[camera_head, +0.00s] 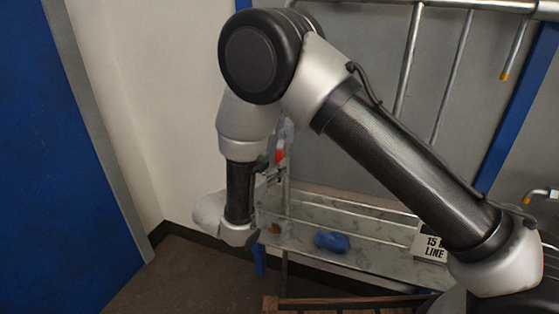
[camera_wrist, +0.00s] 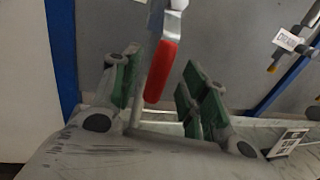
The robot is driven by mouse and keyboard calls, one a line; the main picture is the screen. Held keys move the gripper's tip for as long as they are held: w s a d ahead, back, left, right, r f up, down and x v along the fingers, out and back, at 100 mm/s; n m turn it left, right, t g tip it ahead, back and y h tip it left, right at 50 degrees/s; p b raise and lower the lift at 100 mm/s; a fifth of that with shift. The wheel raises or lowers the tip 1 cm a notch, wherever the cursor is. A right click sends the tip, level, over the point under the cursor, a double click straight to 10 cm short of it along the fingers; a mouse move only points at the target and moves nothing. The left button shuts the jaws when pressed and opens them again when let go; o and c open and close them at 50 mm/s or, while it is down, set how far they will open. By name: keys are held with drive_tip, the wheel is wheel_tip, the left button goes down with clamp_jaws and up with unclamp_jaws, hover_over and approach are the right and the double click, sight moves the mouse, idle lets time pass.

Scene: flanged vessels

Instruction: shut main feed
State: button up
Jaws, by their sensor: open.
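A valve lever with a red grip (camera_wrist: 161,71) hangs down, slightly tilted, from the top of the wrist view. Its bare metal upper part runs out of the frame, and no main feed label shows on it. My gripper (camera_wrist: 161,64) is open, with its green-padded fingers on either side of the red grip. I cannot tell whether either pad touches it. In the head view the red grip (camera_head: 279,157) is a small patch beside my gripper (camera_head: 270,168), mostly hidden behind my arm.
A "DRAIN" tag (camera_wrist: 288,40) hangs near yellow-tipped pipework at the right. A shelf (camera_head: 375,256) carries a blue crumpled item (camera_head: 332,241) and a partly hidden sign ending in "LINE" (camera_head: 432,247). Vertical pipes (camera_head: 408,60) stand behind my arm. A blue panel (camera_head: 60,150) fills the left.

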sight(277, 162)
drive_tip(key=shift+x, duration=2.1)
clamp_jaws()
